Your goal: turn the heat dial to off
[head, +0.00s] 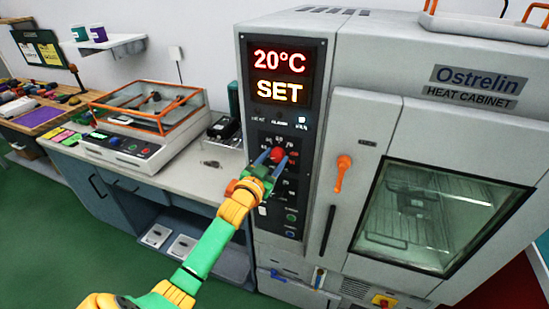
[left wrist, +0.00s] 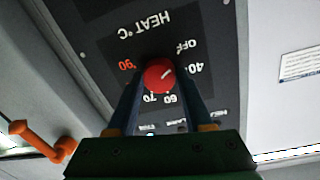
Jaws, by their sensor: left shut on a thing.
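The heat dial is a red round knob (head: 277,155) on the black control panel (head: 291,110) of the heat cabinet. My left gripper (head: 269,160) is at the panel, shut on the knob with its blue fingers on either side. The left wrist view shows the knob (left wrist: 160,76) upside down between the fingertips (left wrist: 160,86). Its white mark points up and right in that view, roughly toward the printed OFF, with 40 close beside. Printed 60, 70 and 90 show around it. The display reads 20°C SET. My right gripper is not in view.
The cabinet door (head: 352,262) with its window is closed, and its orange handle (head: 342,172) sticks out right of the panel. Other small buttons lie below the dial. A bench (head: 190,172) with an orange-framed machine (head: 146,130) stands to the left.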

